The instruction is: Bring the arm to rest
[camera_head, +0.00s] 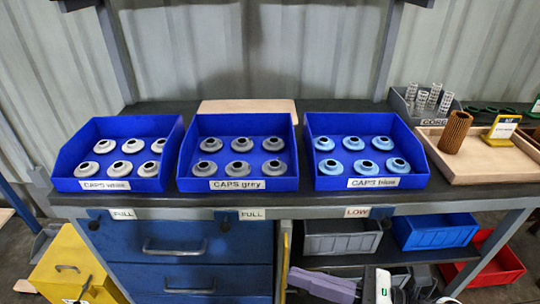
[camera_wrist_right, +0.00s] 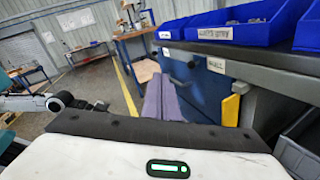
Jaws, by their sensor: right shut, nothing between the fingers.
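My right gripper (camera_head: 297,277) is at the lower middle of the head view, below the worktop's front edge. Its purple fingers point left, are shut together and hold nothing. The white wrist (camera_head: 384,285) is right of them. In the right wrist view the shut fingers (camera_wrist_right: 160,90) reach forward beside the blue drawer cabinet, apart from it as far as I can tell. My left gripper is not in view.
Blue bins of white caps (camera_head: 82,178), grey caps (camera_head: 190,178) and blue caps (camera_head: 320,182) stand on the bench. A wooden tray (camera_head: 470,178) holds a brown cartridge (camera_head: 455,132). Below are blue drawers (camera_head: 180,262), a grey bin (camera_head: 340,243) and a red bin (camera_head: 507,268).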

